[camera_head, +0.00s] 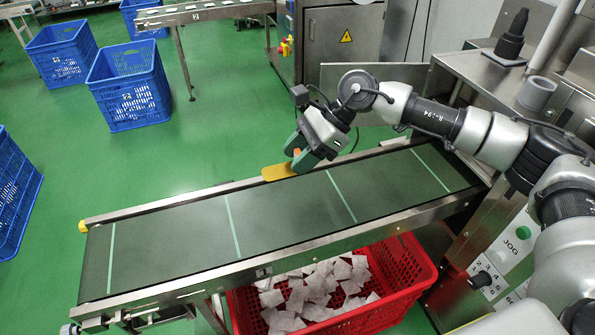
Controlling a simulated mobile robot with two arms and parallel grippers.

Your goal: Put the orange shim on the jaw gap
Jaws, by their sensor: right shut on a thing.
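My right gripper (299,155) is above the far edge of the conveyor belt, at the middle of the head view, pointing down and to the left. It is shut on the orange shim (277,172), a flat yellow-orange strip with a rounded end. The shim sticks out to the lower left from the green fingertips, and a small bright orange patch shows between the fingers. The shim overlaps the belt's far rail in the picture; I cannot tell whether it touches it. I cannot make out the jaw gap. My left gripper is not in view.
The dark conveyor belt (280,215) with pale cross lines is bare. A red crate (405,295) of white teabags stands below its near side. A control panel (505,250) marked JOG is at right. Blue crates (130,85) stand on the open green floor.

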